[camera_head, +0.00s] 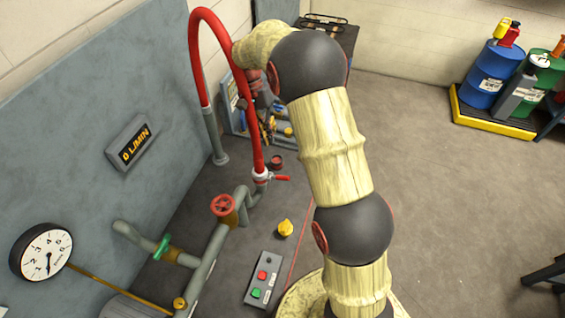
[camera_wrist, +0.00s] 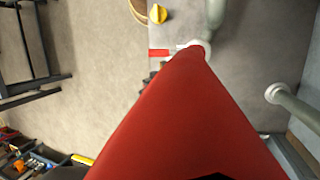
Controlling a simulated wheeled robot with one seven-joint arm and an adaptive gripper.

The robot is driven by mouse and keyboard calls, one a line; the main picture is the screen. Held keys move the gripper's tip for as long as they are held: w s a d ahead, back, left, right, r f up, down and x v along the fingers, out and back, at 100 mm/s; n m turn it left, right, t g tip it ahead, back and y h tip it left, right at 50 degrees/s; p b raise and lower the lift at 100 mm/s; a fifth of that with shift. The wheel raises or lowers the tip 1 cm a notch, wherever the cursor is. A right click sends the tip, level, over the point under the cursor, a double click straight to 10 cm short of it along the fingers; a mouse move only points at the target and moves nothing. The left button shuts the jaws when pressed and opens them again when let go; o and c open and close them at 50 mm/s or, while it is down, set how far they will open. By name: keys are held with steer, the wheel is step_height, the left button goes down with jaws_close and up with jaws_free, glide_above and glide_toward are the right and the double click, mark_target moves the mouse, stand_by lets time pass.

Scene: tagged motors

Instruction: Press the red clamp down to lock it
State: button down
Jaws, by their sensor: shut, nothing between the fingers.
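The red clamp (camera_head: 281,178) is a short red lever at the white coupling (camera_head: 261,174) on the lower end of a thick red hose (camera_head: 251,120). It sticks out sideways, to the right in the head view and to the left in the wrist view (camera_wrist: 158,53). My gripper (camera_head: 250,102) is high beside the hose, well above the clamp and apart from it. It is shut and empty, small and partly hidden by the hose. In the wrist view the hose fills the middle and the fingers are not clearly seen.
Grey pipes with a red valve wheel (camera_head: 223,205) and a green valve (camera_head: 162,247) lie left of the coupling. A shelf of tools (camera_head: 285,131) stands behind.

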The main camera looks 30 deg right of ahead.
mark_target(280, 178)
steer(key=shift+w+d+f, duration=0.2)
steer(key=shift+d+f, duration=0.05)
steer(key=shift+f, duration=0.05)
steer(key=x, duration=1.4)
steer(key=shift+s, duration=0.1)
steer(key=shift+s+d+f+y, duration=0.1)
steer(key=shift+s+y, duration=0.05)
steer(key=shift+y, duration=0.15)
